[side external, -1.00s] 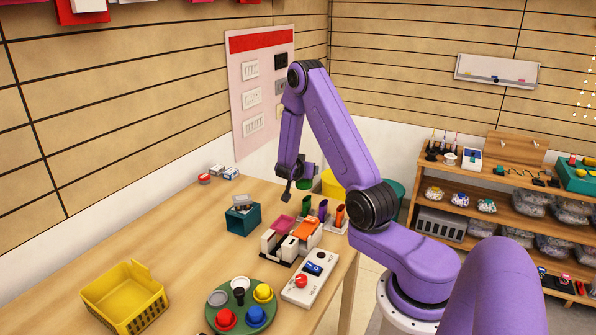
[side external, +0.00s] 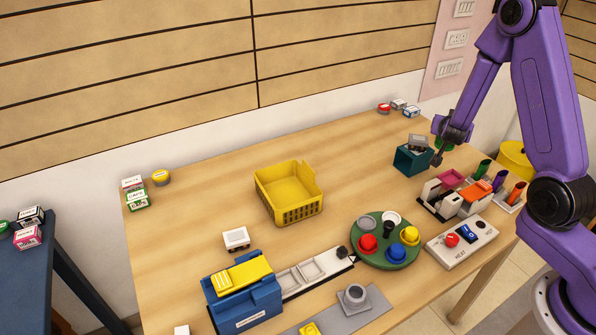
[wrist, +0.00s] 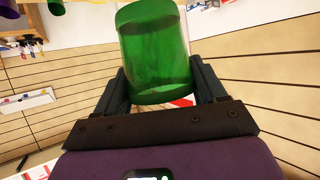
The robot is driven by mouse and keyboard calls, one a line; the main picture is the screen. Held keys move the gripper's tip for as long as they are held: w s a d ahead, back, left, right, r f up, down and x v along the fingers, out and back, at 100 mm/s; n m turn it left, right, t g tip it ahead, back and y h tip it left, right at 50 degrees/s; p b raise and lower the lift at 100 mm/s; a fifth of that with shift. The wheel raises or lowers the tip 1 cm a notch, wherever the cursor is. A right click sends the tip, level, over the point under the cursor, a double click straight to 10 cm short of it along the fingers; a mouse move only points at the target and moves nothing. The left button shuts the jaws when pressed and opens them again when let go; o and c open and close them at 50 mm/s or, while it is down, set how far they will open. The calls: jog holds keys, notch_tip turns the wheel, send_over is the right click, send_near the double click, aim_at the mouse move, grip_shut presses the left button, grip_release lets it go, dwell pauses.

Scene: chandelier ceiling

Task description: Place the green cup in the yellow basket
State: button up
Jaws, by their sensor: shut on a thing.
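The green cup (wrist: 153,50) fills the top middle of the wrist view, held between the two dark fingers of my gripper (wrist: 160,85). In the side view my gripper (side external: 440,150) is above the back right of the table, just right of a teal box. Only a little of the green cup (side external: 446,146) shows there, partly hidden by the gripper. The yellow basket (side external: 289,193) stands on the table, left of my gripper and well apart from it. Its inside looks empty.
The teal box (side external: 412,160) has a grey item on top. A green round tray (side external: 385,258) with coloured knobs, a control box (side external: 461,242) and a blue box (side external: 245,300) stand toward the front. The table between gripper and basket is mostly clear.

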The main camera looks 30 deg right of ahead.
jog(key=w+a+n+t+y, duration=0.1)
jog(key=a+n+t+y, duration=0.75)
jog(key=a, duration=2.95)
jog(key=n+g+y, duration=0.3)
jog(key=n+y, duration=0.1)
send_over(287, 199)
jog(key=shift+m, duration=0.25)
notch_tip(287, 199, down, 10)
jog(key=shift+s+r, duration=0.15)
jog(key=shift+r, duration=0.1)
jog(key=shift+f, duration=1.55)
jog(key=shift+f, duration=0.1)
jog(key=o, duration=0.7)
jog(key=shift+o, duration=0.3)
